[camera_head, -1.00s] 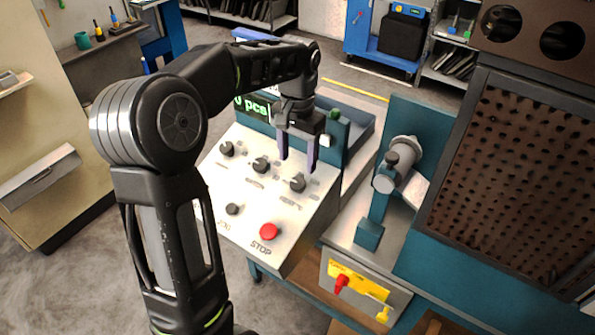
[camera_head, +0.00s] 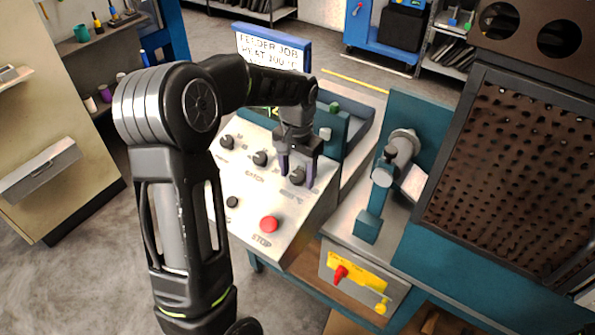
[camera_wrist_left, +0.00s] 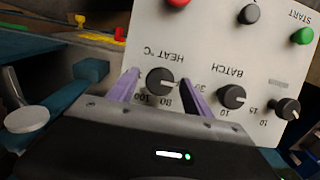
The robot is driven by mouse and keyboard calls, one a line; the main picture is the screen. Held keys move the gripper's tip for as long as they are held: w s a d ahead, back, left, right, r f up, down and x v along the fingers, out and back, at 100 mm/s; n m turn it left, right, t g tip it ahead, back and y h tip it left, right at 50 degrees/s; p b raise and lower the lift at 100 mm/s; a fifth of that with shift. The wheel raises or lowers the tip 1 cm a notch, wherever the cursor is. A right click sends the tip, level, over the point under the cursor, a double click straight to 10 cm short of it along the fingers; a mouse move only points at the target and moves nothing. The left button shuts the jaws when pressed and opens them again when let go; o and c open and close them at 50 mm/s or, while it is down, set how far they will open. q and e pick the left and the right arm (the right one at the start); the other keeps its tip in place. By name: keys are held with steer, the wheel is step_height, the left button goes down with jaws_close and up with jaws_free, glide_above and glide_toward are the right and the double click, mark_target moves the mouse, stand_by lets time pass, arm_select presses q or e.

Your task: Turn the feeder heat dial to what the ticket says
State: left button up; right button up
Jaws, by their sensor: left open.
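The ticket (camera_head: 270,48) stands behind the panel in the head view; its readable part says "FEEDER JOB" and "RY AT 100 °C", and my arm covers its lower part. The black heat dial (camera_head: 298,177) is the right one of the upper knobs. In the left wrist view, upside down, the heat dial (camera_wrist_left: 160,82) has "HEAT °C" beside it and marks 80 and 100 showing; I cannot tell its exact setting. My left gripper (camera_head: 297,170) is open, its purple fingers on either side of the dial; contact is unclear. My right gripper is out of view.
The sloped white panel (camera_head: 285,225) also carries the batch knob (camera_head: 260,158), another knob (camera_head: 227,142), a small black knob (camera_head: 232,202) and the red stop button (camera_head: 269,224). A teal fixture (camera_head: 368,225) stands to the right. The panel's front is clear.

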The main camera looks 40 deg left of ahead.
arm_select(q)
steer(key=shift+c, duration=0.3)
jaws_close()
stand_by(0.3)
